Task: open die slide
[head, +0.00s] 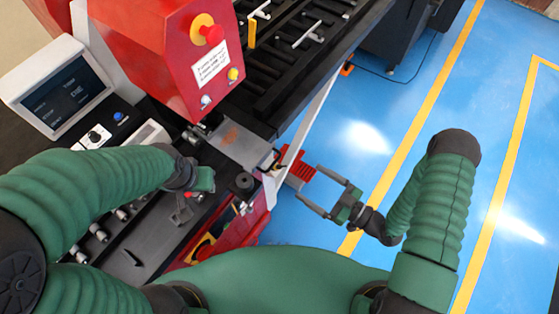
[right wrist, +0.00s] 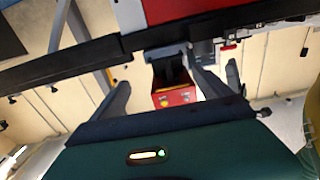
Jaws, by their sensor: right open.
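The red and black bending machine (head: 183,60) fills the upper left of the head view. A grey metal plate (head: 238,143) and a black round knob (head: 245,181) sit at its near end; I cannot tell which part is the die slide. A red ribbed block (head: 299,168) sticks out at the machine's right side. My right gripper (head: 308,185) is open and empty, its fingers pointing at this block, apparently without gripping it. In the right wrist view its fingers (right wrist: 160,75) are spread below the machine's dark edge. My left gripper (head: 200,180) is over the machine's near bench; its jaws are unclear.
A tilted screen (head: 58,90) and a panel with a knob (head: 95,137) stand at the left. The black slatted bed (head: 290,45) extends to the upper right. Blue floor with yellow lines (head: 425,110) is open at the right. A dark cabinet (head: 395,45) stands at the back.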

